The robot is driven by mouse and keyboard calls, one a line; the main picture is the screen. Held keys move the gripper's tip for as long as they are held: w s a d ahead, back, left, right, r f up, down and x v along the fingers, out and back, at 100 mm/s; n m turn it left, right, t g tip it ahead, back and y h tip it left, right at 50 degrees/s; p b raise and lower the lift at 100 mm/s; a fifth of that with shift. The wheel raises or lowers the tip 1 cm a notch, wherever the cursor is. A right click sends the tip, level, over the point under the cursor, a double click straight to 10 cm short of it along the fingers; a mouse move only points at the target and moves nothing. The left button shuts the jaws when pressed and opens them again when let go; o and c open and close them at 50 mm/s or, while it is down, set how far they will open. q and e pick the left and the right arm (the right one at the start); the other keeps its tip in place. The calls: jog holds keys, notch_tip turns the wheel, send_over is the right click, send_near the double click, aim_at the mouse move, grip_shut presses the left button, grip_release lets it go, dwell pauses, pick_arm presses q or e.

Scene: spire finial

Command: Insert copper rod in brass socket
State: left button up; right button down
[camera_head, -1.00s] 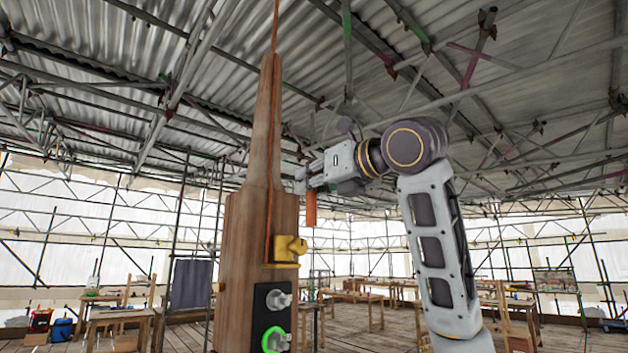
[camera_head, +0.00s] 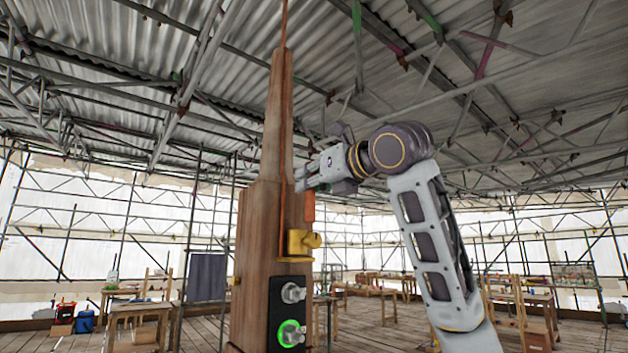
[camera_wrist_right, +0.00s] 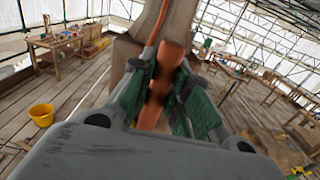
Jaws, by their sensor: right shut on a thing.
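The copper rod (camera_head: 309,207) hangs roughly upright below the fingers of my right gripper (camera_head: 304,184). In the head view its lower end is just above the brass socket (camera_head: 301,243), slightly to the right of its middle, with a small gap seeming to show. The socket is yellow and fixed to the side of the wooden spire (camera_head: 259,240). In the right wrist view the rod (camera_wrist_right: 157,88) sits between the green-padded fingers of my right gripper (camera_wrist_right: 162,85), shut on it. The socket cannot be made out there. My left gripper is not in view.
A thin copper strip (camera_head: 284,120) runs up the spire. Below the socket is a black panel (camera_head: 289,310) with two grey knobs, the lower ringed in green light. Workbenches stand well behind. A yellow bucket (camera_wrist_right: 41,115) is on the plank floor.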

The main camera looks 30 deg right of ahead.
aim_at(290, 212)
jog(key=shift+w+a, duration=0.15)
jog(key=shift+w, duration=0.95)
jog(key=shift+w+a, duration=0.15)
jog(key=shift+w, duration=0.9)
jog(key=shift+f+b, duration=1.8)
jog(key=shift+f, duration=1.05)
jog(key=c, duration=1.3)
grip_release()
